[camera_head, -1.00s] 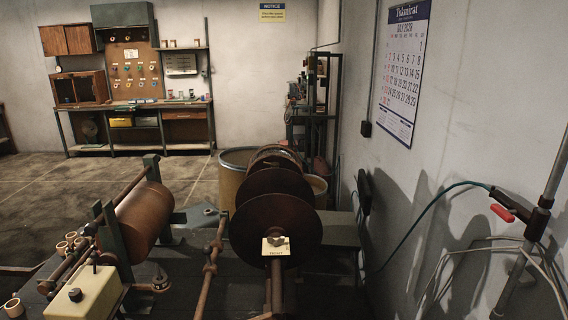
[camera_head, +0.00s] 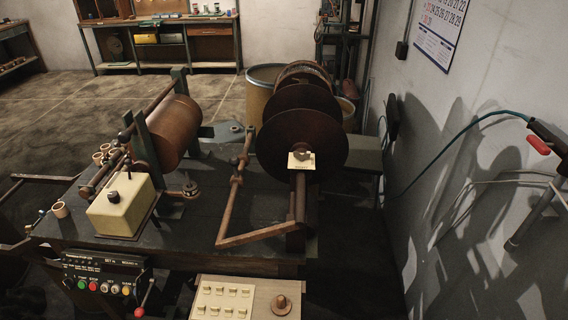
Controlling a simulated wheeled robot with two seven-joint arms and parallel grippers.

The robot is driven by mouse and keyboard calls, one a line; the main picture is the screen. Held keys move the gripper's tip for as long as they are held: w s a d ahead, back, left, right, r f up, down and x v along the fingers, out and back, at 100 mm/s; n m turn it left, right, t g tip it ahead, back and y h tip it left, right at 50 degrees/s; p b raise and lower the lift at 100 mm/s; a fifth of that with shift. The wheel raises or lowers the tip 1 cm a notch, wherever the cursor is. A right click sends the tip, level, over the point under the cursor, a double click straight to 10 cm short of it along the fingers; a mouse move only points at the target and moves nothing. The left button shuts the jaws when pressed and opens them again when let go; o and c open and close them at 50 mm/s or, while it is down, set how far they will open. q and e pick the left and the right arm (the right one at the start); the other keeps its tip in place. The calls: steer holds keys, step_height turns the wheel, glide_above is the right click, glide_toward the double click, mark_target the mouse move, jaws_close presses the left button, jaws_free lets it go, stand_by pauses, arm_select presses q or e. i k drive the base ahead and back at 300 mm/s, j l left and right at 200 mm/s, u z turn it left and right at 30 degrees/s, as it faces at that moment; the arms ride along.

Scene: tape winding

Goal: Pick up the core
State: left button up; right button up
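Several small tan ring-shaped pieces that look like cores sit at the left of the winding machine. One core-like ring (camera_head: 60,210) stands alone near the left end of the dark bench. A cluster of similar rings (camera_head: 104,155) lies further back, beside the metal bars. I cannot tell which of them is the task's core. Neither of my grippers is in view.
The winding machine's bench (camera_head: 190,240) carries a brown roll (camera_head: 172,130), a cream box (camera_head: 122,205) and large dark discs (camera_head: 302,140). A control panel (camera_head: 105,275) and a tray of labelled pieces (camera_head: 228,300) with a wooden knob (camera_head: 282,305) are in front.

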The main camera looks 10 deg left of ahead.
mark_target(61, 210)
steer(key=u, duration=1.75)
steer(key=i+j+z, duration=0.3)
steer(key=i+j, duration=0.15)
steer(key=j, duration=0.25)
steer(key=i+j+z, duration=0.1)
steer(key=j, duration=0.3)
steer(key=i+j+z, duration=0.15)
steer(key=i+j, duration=0.15)
steer(key=j, duration=0.15)
steer(key=i+j+z, duration=0.15)
steer(key=j, duration=0.25)
steer(key=i+j+z, duration=0.15)
steer(key=j, duration=0.3)
steer(key=i+j+z, duration=0.1)
steer(key=j, duration=0.35)
steer(key=i+j+z, duration=0.15)
steer(key=j, duration=0.35)
